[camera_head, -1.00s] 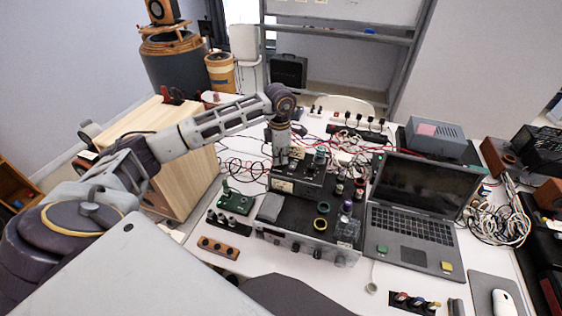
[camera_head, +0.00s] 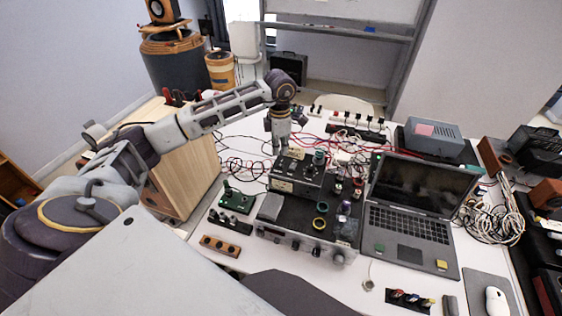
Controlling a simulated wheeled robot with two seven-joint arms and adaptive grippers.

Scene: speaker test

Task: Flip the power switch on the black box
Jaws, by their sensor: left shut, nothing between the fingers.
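A small black box (camera_head: 297,186) with a light label on its front sits on a larger black unit with a row of front knobs (camera_head: 300,243), in the middle of the table. My left gripper (camera_head: 279,150) points down just behind the small box's back left edge. Its fingers are shut and hold nothing. I cannot tell whether the fingertips touch the box. The power switch is too small to make out. My right gripper is not in view.
An open laptop (camera_head: 411,224) stands right of the black unit. A wooden speaker cabinet (camera_head: 187,170) stands left. Red and dark cables (camera_head: 240,167) lie behind. A small green circuit board (camera_head: 236,201) and a brown knob strip (camera_head: 220,245) lie left of the unit.

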